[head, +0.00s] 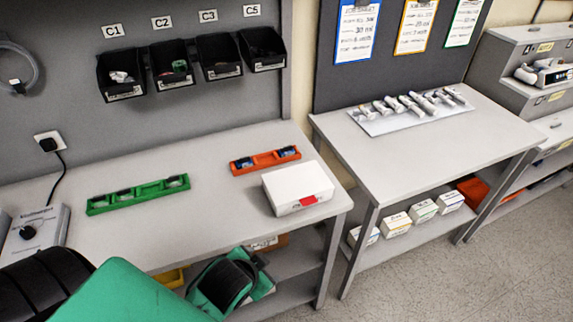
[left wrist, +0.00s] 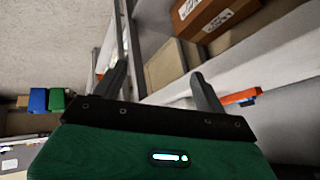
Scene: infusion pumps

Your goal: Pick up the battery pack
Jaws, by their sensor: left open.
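No thing is plainly marked as the battery pack. Small grey and dark blocks sit in a long green tray (head: 138,194), and dark blue blocks sit in an orange tray (head: 265,161), both on the left table; I cannot tell whether any is the battery pack. My left gripper shows in the left wrist view (left wrist: 160,70), its two dark fingers spread and nothing between them. In the head view my green and black left arm parts are low at the table's front edge, with the fingers hidden. My right gripper is not in view.
A white case (head: 297,189) with a red latch stands near the right end of the left table (head: 220,206). A second table (head: 405,145) stands to the right. The mid-front of the left tabletop is clear.

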